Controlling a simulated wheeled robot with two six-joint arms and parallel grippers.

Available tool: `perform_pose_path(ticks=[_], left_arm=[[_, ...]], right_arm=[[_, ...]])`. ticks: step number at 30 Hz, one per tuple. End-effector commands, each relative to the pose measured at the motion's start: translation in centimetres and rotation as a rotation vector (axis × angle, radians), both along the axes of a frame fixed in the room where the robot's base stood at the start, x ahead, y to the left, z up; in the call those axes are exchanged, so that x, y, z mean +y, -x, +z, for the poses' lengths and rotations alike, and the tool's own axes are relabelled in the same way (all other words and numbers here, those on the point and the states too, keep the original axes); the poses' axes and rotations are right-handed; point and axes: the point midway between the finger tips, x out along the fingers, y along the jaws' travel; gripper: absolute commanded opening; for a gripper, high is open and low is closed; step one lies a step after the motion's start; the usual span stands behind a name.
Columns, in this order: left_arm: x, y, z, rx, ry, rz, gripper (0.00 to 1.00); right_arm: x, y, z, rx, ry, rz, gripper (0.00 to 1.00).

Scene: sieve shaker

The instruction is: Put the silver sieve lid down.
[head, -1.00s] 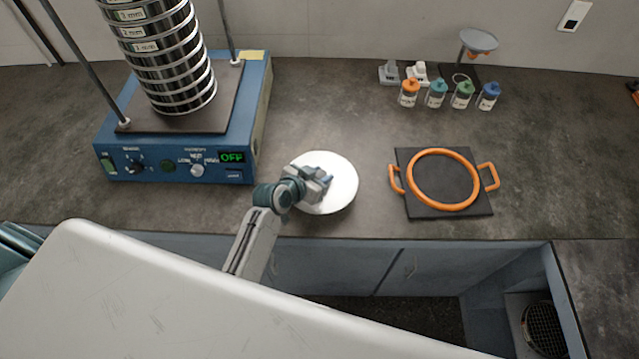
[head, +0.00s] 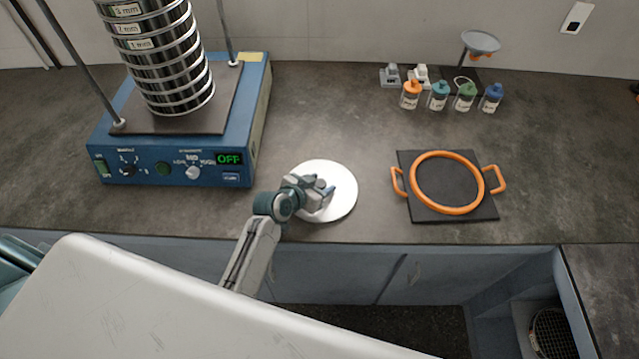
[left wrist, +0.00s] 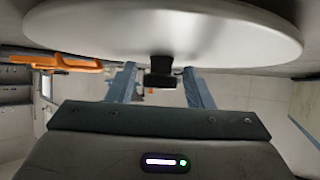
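The silver sieve lid (head: 343,205) is a pale round disc at the counter's front, between the blue shaker and the orange-handled black plate. It looks flat on the counter. In the left wrist view the lid (left wrist: 90,32) spans the top, with its black knob (left wrist: 160,72) pointing toward my gripper. My left gripper (head: 325,192) is over the lid. In the left wrist view its fingers (left wrist: 160,86) stand apart on either side of the knob, with gaps on both sides. My right gripper is not in view.
The blue shaker (head: 135,172) with a sieve stack (head: 165,65) stands left. A black plate (head: 420,208) with an orange ring (head: 447,182) lies right. Several capped bottles (head: 438,97) and a funnel stand (head: 481,43) are behind. The counter between the lid and the bottles is clear.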

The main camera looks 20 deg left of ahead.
Motion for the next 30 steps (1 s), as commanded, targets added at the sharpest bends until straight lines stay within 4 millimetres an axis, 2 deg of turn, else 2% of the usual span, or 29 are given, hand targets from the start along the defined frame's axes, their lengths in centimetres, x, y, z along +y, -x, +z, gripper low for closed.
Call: perform_pose_path(ticks=[11,13,17,24,30], left_arm=[[0.0,0.0,0.5,0.0,0.0,0.0,0.51],[0.2,0.5,0.6,0.0,-0.001,-0.001,0.51],[0.9,2.2,1.5,-0.002,-0.002,0.0,0.51],[2.5,6.2,4.0,-0.001,-0.004,-0.001,0.51],[3.4,8.7,5.7,-0.001,-0.002,-0.001,0.51]], right_arm=[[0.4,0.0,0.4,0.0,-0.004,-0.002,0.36],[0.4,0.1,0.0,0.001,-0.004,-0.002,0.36],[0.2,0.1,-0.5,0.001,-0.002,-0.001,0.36],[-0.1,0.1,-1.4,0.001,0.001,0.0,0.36],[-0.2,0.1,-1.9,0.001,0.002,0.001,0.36]])
